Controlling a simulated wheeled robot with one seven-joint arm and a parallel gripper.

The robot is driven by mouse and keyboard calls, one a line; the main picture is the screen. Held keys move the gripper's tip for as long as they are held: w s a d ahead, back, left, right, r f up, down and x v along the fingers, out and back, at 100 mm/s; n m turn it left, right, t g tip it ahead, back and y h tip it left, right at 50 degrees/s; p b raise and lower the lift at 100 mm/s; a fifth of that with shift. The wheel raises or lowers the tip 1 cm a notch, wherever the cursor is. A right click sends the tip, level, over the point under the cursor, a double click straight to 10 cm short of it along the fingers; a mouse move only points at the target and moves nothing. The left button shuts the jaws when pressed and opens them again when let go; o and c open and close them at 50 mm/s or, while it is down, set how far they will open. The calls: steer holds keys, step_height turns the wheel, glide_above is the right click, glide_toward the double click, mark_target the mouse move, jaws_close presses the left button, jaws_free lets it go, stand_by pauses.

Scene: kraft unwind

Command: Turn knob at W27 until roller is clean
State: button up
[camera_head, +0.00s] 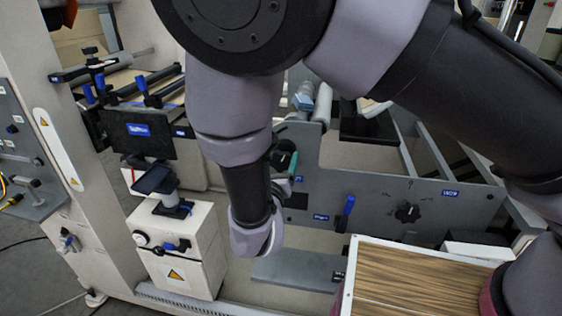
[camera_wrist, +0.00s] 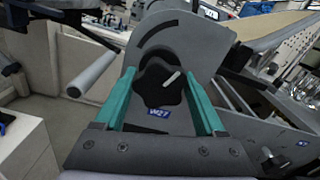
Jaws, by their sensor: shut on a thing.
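A black lobed knob (camera_wrist: 158,85) with a pale pointer line sits on a grey machine plate (camera_wrist: 185,48) in the wrist view. A blue label reading W27 (camera_wrist: 160,114) is just below it. My gripper (camera_wrist: 163,82) has its teal fingers on both sides of the knob and is shut on it. The pointer line slants up to the right. In the head view my gripper (camera_head: 290,160) is at the grey side plate, and my arm hides most of the knob. A grey roller (camera_wrist: 95,74) shows left of the knob; I cannot tell whether it is clean.
Another black knob (camera_head: 407,212) with a label W09 (camera_head: 450,193) and a blue handle (camera_head: 347,206) are on the grey side panel. A wood-patterned stack (camera_head: 410,285) stands at the front right. A white box unit (camera_head: 178,250) stands at the left.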

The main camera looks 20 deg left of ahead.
steer(key=m, duration=0.4)
steer(key=shift+m, duration=0.4)
steer(key=m, duration=0.5)
steer(key=shift+m, duration=0.3)
steer(key=o, duration=1.3)
steer(key=shift+o, duration=0.2)
steer(key=s, duration=0.7)
steer(key=shift+d, duration=0.4)
